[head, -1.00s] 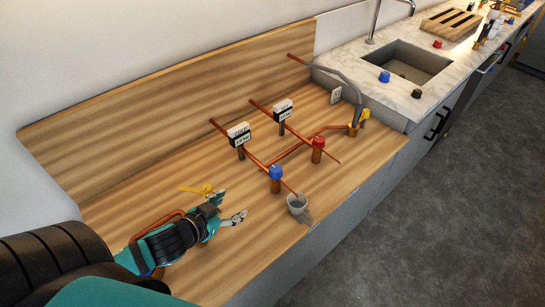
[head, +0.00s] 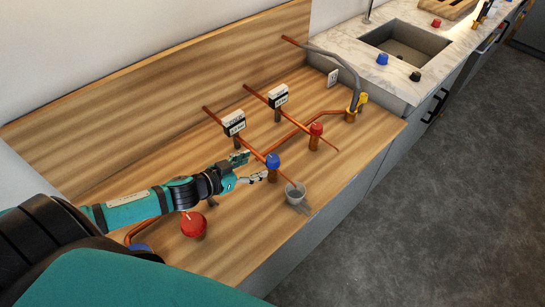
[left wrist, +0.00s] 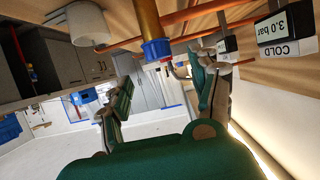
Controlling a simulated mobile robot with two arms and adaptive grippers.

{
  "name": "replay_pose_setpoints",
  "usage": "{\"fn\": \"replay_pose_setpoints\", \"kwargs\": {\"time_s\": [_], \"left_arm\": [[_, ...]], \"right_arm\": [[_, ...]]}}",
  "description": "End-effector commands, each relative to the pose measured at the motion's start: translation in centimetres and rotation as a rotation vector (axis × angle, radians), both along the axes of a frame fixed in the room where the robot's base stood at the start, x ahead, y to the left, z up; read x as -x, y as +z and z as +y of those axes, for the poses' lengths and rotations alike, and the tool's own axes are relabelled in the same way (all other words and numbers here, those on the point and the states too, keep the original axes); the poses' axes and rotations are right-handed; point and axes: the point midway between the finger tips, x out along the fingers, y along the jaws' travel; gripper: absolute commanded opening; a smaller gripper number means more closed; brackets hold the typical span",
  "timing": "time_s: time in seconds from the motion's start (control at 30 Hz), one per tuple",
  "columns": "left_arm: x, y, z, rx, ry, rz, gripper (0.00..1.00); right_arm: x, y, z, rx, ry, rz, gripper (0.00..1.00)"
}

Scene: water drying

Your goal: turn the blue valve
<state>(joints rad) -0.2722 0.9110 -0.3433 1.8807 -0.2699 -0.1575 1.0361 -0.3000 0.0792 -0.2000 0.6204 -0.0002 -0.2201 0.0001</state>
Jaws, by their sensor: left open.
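The blue valve (head: 273,160) is a blue knob on a copper stub, on a copper pipe over the wooden counter (head: 340,180). My left gripper (head: 257,168) is open, with its fingertips just left of the knob in the head view. In the left wrist view, the blue valve (left wrist: 156,50) lies ahead, roughly between the two open green fingers (left wrist: 161,75). No contact is visible. A label reading COLD, 3.0 bar (left wrist: 284,32) shows at the right there. My right gripper is not in view.
A red valve (head: 316,129) and gauges (head: 234,122) (head: 278,95) lie beyond. A large red knob (head: 193,224) is near my left arm. A sink (head: 405,45) is at the back right.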

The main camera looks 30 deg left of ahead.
Motion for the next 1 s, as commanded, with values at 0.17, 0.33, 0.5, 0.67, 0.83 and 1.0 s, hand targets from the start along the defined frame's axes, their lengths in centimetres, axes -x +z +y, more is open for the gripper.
{"fn": "replay_pose_setpoints", "kwargs": {"time_s": [0.17,0.33,0.5,0.67,0.83,1.0], "left_arm": [[-3.1,-0.9,-1.1,0.002,0.0,-0.005,0.62],[-5.7,-2.1,-2.0,0.0,0.0,-0.003,0.62],[-7.2,-3.1,-2.6,0.002,0.001,0.0,0.62],[-7.7,-3.4,-2.8,0.0,-0.001,0.0,0.62],[-7.7,-3.4,-2.8,0.0,-0.001,0.0,0.62],[-7.7,-3.4,-2.7,0.0,-0.001,0.0,0.48]], "right_arm": [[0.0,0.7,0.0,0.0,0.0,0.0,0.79],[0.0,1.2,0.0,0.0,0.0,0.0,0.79],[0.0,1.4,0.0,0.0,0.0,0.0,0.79],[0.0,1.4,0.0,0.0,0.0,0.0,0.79],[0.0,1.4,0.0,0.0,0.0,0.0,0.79],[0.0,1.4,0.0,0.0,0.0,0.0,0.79]]}}
